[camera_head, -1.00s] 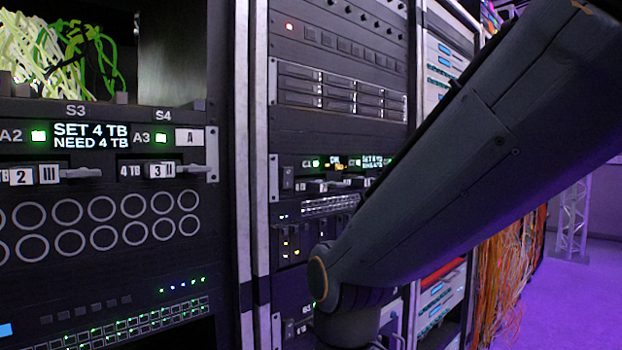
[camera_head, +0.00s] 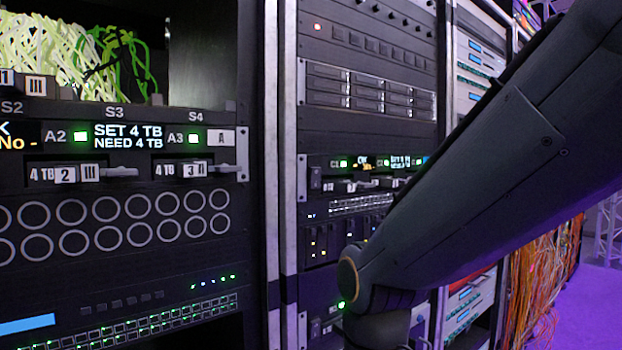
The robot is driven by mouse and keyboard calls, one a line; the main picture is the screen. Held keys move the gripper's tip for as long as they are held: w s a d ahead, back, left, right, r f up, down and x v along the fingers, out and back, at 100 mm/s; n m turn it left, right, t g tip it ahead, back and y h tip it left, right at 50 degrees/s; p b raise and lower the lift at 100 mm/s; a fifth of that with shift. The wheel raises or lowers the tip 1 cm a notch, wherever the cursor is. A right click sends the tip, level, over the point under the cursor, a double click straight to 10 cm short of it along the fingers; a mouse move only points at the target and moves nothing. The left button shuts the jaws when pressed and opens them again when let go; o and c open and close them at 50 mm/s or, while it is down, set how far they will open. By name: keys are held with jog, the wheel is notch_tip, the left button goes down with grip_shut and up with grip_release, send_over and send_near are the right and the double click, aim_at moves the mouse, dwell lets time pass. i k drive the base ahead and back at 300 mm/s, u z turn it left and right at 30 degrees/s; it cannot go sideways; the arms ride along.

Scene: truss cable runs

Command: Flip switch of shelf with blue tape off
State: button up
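A strip of blue tape (camera_head: 27,325) shows at the lower left edge of the near rack, above rows of small green-lit ports. Lever-like switches (camera_head: 120,172) sit under the display reading "SET 4 TB NEED 4 TB" on the shelf above it. I cannot tell which switch belongs to the taped shelf. My gripper is out of view; only my dark arm shows at the right, its lower end cut off by the bottom edge.
The near rack (camera_head: 258,140) fills the left, with yellow and green cables (camera_head: 85,50) in an open bay at its top. A second rack (camera_head: 368,130) stands beside it, partly behind my arm.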

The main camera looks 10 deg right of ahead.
aim_at(315, 172)
jog(key=u, duration=0.25)
jog(key=k, duration=0.55)
jog(key=u, duration=0.55)
jog(key=k, duration=0.8)
jog(key=z, duration=0.05)
jog(key=i, duration=0.55)
jog(key=z, duration=0.8)
jog(key=i, duration=0.35)
jog(key=z, duration=0.1)
